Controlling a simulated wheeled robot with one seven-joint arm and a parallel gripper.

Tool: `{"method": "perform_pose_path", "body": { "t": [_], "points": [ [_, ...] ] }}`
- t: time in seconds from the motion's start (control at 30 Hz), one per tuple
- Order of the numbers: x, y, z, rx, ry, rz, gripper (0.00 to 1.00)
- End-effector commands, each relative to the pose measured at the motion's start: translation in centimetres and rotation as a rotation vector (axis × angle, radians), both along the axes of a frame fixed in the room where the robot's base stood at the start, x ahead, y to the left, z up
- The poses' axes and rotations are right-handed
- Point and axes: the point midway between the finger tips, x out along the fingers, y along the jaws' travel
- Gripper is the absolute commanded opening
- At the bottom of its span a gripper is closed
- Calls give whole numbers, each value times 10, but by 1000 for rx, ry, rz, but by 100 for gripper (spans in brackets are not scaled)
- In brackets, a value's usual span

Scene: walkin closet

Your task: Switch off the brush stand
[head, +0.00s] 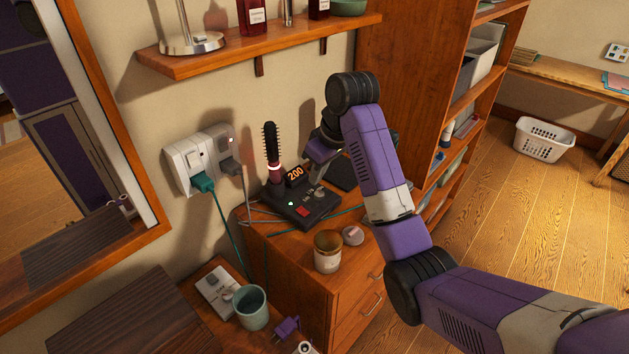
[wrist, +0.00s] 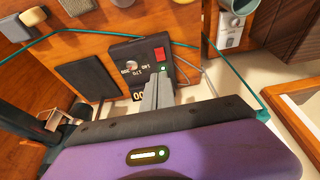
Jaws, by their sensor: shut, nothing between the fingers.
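The brush stand (head: 302,204) is a black box on the wooden cabinet, with an upright round brush (head: 272,150) in it. Its orange display (head: 295,174) reads 200 and a small green light (head: 291,203) is lit. A red switch (head: 303,211) is on its top; the switch also shows in the wrist view (wrist: 159,54) near a dial (wrist: 131,66). My gripper (head: 318,158) is above the back right of the stand. In the wrist view, my gripper's fingers (wrist: 160,82) are together and empty, pointing over the stand; they partly hide the display.
A wall socket (head: 200,157) holds a teal plug (head: 203,182) and a grey plug (head: 230,167). A jar (head: 328,251), a round lid (head: 353,235) and a dark pad (head: 341,173) lie around the stand. A shelf (head: 270,46) hangs above. Cables run beside the stand.

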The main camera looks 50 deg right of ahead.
Motion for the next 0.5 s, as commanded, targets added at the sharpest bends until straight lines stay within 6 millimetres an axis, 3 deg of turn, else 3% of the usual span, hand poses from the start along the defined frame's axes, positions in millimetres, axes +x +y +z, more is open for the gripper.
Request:
{"method": "perform_pose_path", "body": {
  "t": [0.3,0.5],
  "points": [
    [-1,-2,0,-1,-1,-3,0],
    [1,-26,0,-51,-17,-5,0]
  ]
}}
